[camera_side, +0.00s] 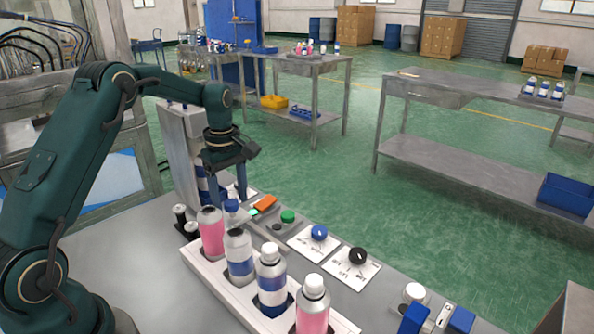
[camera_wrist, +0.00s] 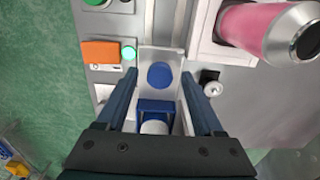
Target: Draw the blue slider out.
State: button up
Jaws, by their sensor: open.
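The blue slider appears in the wrist view as a square blue frame (camera_wrist: 155,106) with a round blue knob (camera_wrist: 160,75) in line with it, on a pale grey track. A white round thing (camera_wrist: 154,127) shows at the frame, partly hidden by my gripper. In the side view the blue knob (camera_side: 231,205) stands low beside the grey press. My gripper (camera_wrist: 158,79) points down with its fingers apart, one on each side of the knob, with gaps showing. It also shows above the knob in the side view (camera_side: 228,194). It holds nothing.
A white rack (camera_side: 210,286) with pink and blue-striped cans stands close beside the track. An orange switch (camera_side: 265,203), a green button (camera_side: 288,216), a blue dial (camera_side: 319,232) and a black dial (camera_side: 358,256) line the bench. The grey press (camera_side: 178,150) stands behind.

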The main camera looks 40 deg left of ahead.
grip_shut()
dwell(1.3)
